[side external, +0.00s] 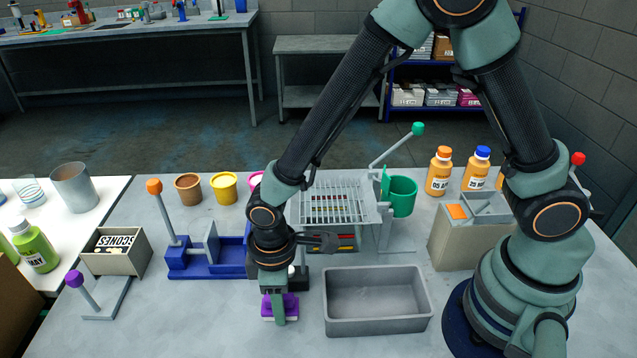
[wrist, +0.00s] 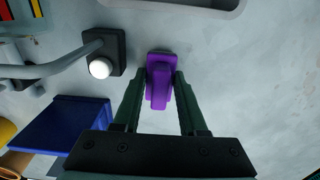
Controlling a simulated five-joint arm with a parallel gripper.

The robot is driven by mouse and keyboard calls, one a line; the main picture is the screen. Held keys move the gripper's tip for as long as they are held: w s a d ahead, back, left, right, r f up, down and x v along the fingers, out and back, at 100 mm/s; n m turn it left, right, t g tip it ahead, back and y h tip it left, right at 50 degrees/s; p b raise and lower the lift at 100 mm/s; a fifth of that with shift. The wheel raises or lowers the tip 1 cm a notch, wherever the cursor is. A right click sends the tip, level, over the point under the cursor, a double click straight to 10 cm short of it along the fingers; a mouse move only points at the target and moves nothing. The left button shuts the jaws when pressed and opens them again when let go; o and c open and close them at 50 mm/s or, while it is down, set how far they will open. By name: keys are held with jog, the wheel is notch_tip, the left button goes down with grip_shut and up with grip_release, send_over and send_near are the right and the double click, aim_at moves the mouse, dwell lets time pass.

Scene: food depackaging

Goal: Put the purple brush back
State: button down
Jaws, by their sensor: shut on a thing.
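The purple brush (wrist: 160,84) sits between the two fingers of my gripper (wrist: 160,78) in the wrist view, with a finger against each side. In the side view the purple brush (side external: 289,306) is low at the table, left of the grey bin. My gripper (side external: 279,308) points down and is shut on it, hiding part of it. I cannot tell whether the brush touches the table. A small black block with a white knob (wrist: 101,67) is beside the brush in the wrist view; in the side view it is mostly hidden behind my gripper.
An empty grey bin (side external: 376,322) stands right of my gripper. A blue fixture (side external: 187,262) with an orange-knobbed lever is to the left. A slatted rack (side external: 334,202) and green cup (side external: 402,197) are behind. A box labelled SCONES (side external: 116,262) stands far left. The front table is mostly clear.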

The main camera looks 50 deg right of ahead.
jog(key=shift+f, duration=0.15)
jog(key=shift+c, duration=2.3)
grip_release()
notch_tip(320, 180, up, 12)
jog(key=d+r+m+t, duration=0.2)
jog(key=d+r+m, duration=0.2)
jog(key=d, duration=0.6)
jog(key=s+d+r+m+t, duration=0.1)
jog(key=d+r+m+t, duration=0.2)
jog(key=d+r+m, duration=0.2)
jog(key=d+r, duration=0.3)
jog(key=d, duration=0.3)
jog(key=shift+d+r+t, duration=0.15)
jog(key=shift+t, duration=0.15)
jog(key=shift+s, duration=0.1)
